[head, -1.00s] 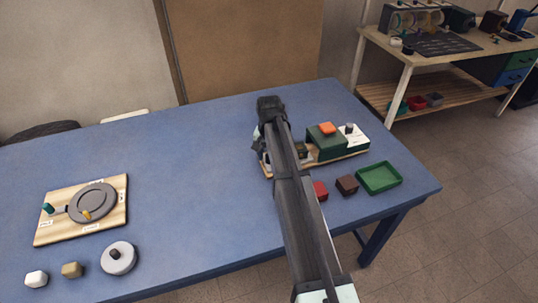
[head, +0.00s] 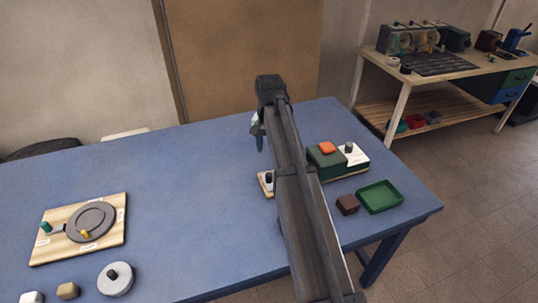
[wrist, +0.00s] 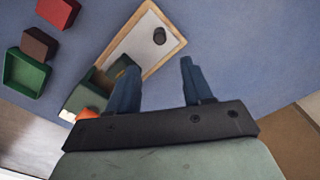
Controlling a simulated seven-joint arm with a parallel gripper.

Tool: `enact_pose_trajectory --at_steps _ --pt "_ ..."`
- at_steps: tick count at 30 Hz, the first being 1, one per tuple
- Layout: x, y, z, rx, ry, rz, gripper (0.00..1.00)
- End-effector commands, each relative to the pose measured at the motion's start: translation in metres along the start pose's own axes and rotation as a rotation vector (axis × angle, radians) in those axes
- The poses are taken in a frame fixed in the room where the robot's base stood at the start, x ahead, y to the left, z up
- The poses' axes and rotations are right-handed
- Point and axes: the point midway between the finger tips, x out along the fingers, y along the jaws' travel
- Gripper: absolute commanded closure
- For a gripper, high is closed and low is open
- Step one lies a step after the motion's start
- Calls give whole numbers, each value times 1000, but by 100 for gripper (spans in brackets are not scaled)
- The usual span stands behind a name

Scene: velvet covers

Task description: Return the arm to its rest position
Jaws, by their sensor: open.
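My gripper (wrist: 155,85) is open and empty in the wrist view, its two blue-grey fingers apart. Below it in that view lies a wooden board with a white plate (wrist: 128,45) and a dark knob (wrist: 159,36). In the head view my arm reaches up over the right part of the blue table, and the gripper (head: 260,138) shows only partly at the arm's left side, above the table. The arm hides much of the wooden board there.
A green block with an orange top (head: 327,148), a dark brown box (head: 347,204) and a green tray (head: 379,196) sit at the right. A red box (wrist: 58,12) shows in the wrist view. A turntable board (head: 118,240) lies left. The table's middle is clear.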

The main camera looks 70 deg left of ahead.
Motion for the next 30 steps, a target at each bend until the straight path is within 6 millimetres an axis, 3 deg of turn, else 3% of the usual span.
enact_pose_trajectory --at_steps 6,23,26,30 --pt "-9 0 0 0 0 0 49" --pt "-8 1 0 1 1 0 49" --pt "-6 13 -6 4 14 1 49" --pt "1 62 -28 15 64 9 49"
